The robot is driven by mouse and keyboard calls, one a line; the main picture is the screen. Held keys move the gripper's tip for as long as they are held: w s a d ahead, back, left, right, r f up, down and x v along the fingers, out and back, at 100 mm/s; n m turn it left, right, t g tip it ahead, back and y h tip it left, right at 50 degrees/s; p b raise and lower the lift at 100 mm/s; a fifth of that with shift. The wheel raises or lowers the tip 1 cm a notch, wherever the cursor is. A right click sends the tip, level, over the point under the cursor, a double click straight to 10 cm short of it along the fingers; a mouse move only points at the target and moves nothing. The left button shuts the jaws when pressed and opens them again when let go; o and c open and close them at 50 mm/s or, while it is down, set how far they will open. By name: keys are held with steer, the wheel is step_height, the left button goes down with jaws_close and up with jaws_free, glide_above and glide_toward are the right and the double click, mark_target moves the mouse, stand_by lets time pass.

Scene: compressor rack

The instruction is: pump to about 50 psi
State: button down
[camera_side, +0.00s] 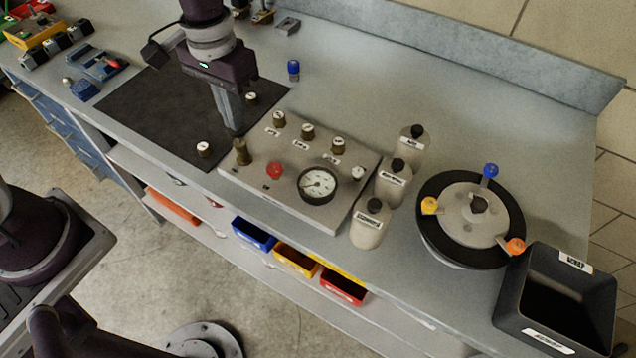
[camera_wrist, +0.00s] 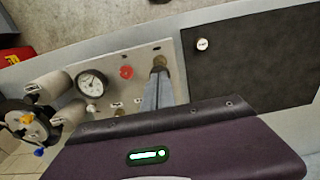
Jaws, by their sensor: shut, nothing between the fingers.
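The grey compressor panel (camera_side: 292,204) lies on the bench, with a round white-faced gauge (camera_side: 318,184) near its front right; the gauge also shows in the wrist view (camera_wrist: 91,84). Its dark needle is visible, but the numbers are too small to read. A brass plunger-like knob (camera_side: 241,151) stands at the panel's left end; it also shows in the wrist view (camera_wrist: 160,61). A red knob (camera_side: 275,170) sits between it and the gauge. My gripper (camera_side: 235,130) is shut and empty, pointing down, with its tips close above the brass knob. I cannot tell whether they touch.
Several capped knobs (camera_side: 308,132) line the panel's back. Labelled bottles (camera_side: 370,222) stand right of it, then a round turntable (camera_side: 433,240) and a dark bin (camera_side: 504,305). A black mat (camera_side: 160,115) with small white-topped pieces lies left.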

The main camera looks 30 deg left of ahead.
steer(key=shift+f, duration=1.2)
steer(key=shift+r, duration=1.95)
steer(key=shift+f, duration=0.1)
stand_by(0.4)
stand_by(1.7)
stand_by(0.3)
